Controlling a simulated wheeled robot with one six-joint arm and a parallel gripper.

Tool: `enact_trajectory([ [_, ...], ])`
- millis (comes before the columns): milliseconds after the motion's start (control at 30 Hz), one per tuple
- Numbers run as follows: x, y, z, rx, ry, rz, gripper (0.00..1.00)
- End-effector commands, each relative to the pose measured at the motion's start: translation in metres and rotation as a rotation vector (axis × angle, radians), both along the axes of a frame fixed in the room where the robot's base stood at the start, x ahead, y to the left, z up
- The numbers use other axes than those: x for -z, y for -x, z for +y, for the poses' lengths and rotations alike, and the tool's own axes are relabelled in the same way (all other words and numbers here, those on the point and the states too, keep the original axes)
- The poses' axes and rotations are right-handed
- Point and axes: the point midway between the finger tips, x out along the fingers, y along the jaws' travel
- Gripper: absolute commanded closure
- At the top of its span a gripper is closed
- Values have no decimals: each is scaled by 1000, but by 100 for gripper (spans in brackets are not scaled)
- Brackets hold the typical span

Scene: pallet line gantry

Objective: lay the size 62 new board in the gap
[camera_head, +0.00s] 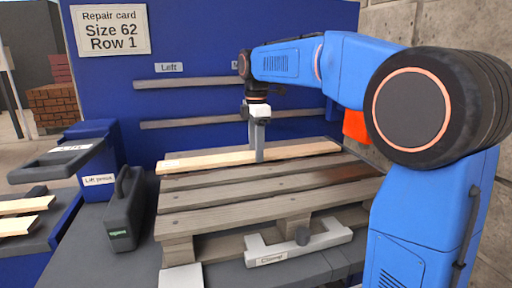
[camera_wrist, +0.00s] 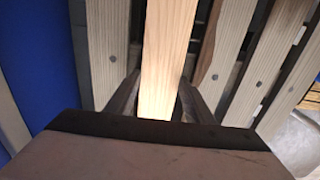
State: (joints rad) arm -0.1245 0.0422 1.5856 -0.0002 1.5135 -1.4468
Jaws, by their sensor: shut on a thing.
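The new board (camera_head: 305,151) is long, pale and clean, and lies level along the far edge of the weathered pallet (camera_head: 250,198). My gripper (camera_head: 260,156) points down and is shut on the board near its middle. In the wrist view the pale board (camera_wrist: 168,45) runs between my two dark fingers, with older grey boards on both sides. I cannot tell whether the board rests in the gap or sits slightly above it. Its size mark is not readable. The repair card (camera_head: 110,30) reads Size 62, Row 1.
A white clamp (camera_head: 300,243) sits at the pallet's front. A dark handled tool (camera_head: 124,210) stands left of the pallet. Other pale boards (camera_head: 25,205) lie on a bench at far left. Grey rails (camera_head: 190,82) cross the blue back panel, close behind my gripper.

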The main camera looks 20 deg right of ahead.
Motion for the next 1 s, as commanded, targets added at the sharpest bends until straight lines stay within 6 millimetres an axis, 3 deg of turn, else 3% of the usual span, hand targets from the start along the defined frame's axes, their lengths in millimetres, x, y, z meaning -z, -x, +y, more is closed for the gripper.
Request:
enact_trajectory([
  [967,11,0,0,0,0,0,86],
  [1000,11,0,0,0,0,0,45],
])
